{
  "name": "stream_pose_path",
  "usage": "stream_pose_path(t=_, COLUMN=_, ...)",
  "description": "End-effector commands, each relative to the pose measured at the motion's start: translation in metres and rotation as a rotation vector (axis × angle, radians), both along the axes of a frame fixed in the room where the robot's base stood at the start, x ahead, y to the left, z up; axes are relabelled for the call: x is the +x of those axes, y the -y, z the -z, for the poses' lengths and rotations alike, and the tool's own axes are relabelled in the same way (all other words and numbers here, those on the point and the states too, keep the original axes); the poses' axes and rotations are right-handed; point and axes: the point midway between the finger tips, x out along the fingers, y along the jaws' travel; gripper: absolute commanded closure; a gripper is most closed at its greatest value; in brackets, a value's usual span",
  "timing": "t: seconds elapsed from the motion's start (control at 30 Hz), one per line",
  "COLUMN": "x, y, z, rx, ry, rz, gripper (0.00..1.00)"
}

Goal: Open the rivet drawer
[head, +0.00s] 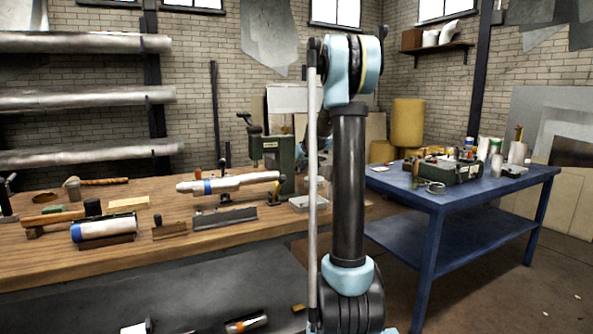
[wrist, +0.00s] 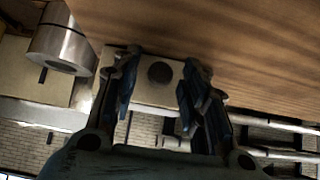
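My gripper (wrist: 162,78) is open in the wrist view, with its two dark fingers spread apart. A pale, flat-faced piece with a dark round knob (wrist: 160,73) shows between and beyond the fingertips. It may be a drawer front, but I see no label and cannot tell whether it is the rivet drawer. I cannot tell whether the fingers touch it. In the head view my own arm stands in the middle, and my gripper cannot be made out there. No drawer is clearly identifiable in that view.
A wooden workbench (head: 140,262) carries several tools, a green machine (head: 277,160) and a clear tray (head: 308,203). A blue table (head: 478,188) with a cluttered top stands at the right. A wood surface (wrist: 240,40) and metal cylinder (wrist: 62,48) are close in the wrist view.

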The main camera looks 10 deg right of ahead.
Motion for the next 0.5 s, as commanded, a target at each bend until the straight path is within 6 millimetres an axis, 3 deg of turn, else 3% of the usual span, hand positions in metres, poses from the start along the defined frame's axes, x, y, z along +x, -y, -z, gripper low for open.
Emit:
stream_pose_path(t=0.03, x=0.000, y=0.000, z=0.000, rx=0.000, ry=0.000, rz=0.000, gripper=0.76)
stream_pose_path(t=0.13, x=0.000, y=0.000, z=0.000, rx=0.000, ry=0.000, rz=0.000, gripper=0.99)
stream_pose_path(t=0.37, x=-0.003, y=0.001, z=0.000, rx=0.001, ry=0.000, rz=0.001, gripper=1.00)
stream_pose_path(t=0.5, x=-0.020, y=0.007, z=-0.001, rx=0.001, ry=0.000, rz=0.002, gripper=1.00)
